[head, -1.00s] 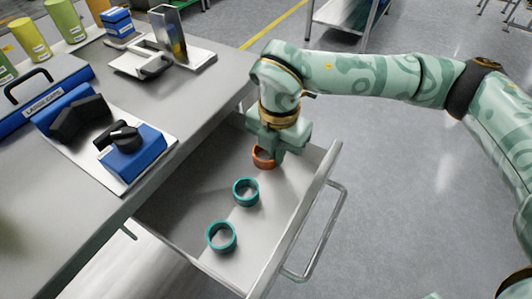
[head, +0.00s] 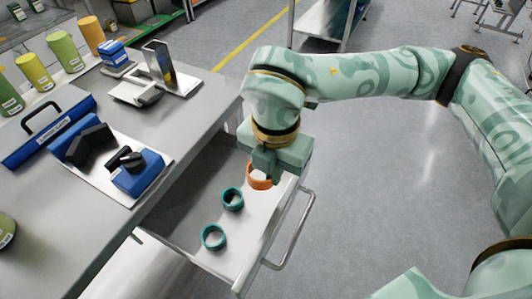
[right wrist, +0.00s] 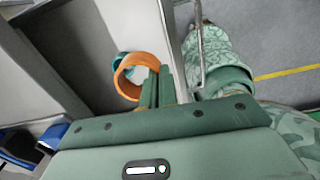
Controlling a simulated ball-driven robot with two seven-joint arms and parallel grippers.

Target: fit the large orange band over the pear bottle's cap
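A large orange band (head: 259,178) hangs at the fingers of my right gripper (head: 266,172), above the open drawer. In the right wrist view the same band (right wrist: 130,76) stands at the fingertips, and my right gripper (right wrist: 153,88) is shut on its wall. Several green, yellow and orange cylindrical containers, such as a yellow one (head: 35,72), stand at the left on the bench. I cannot tell which is the pear bottle, and their caps are not clear. My left gripper is not in view.
Two teal bands (head: 232,199) lie in the open drawer (head: 185,225), whose handle (head: 292,240) sticks out to the right. The grey bench (head: 100,225) carries a blue block with black parts (head: 138,172) and a metal stand (head: 160,65). The floor right of the drawer is clear.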

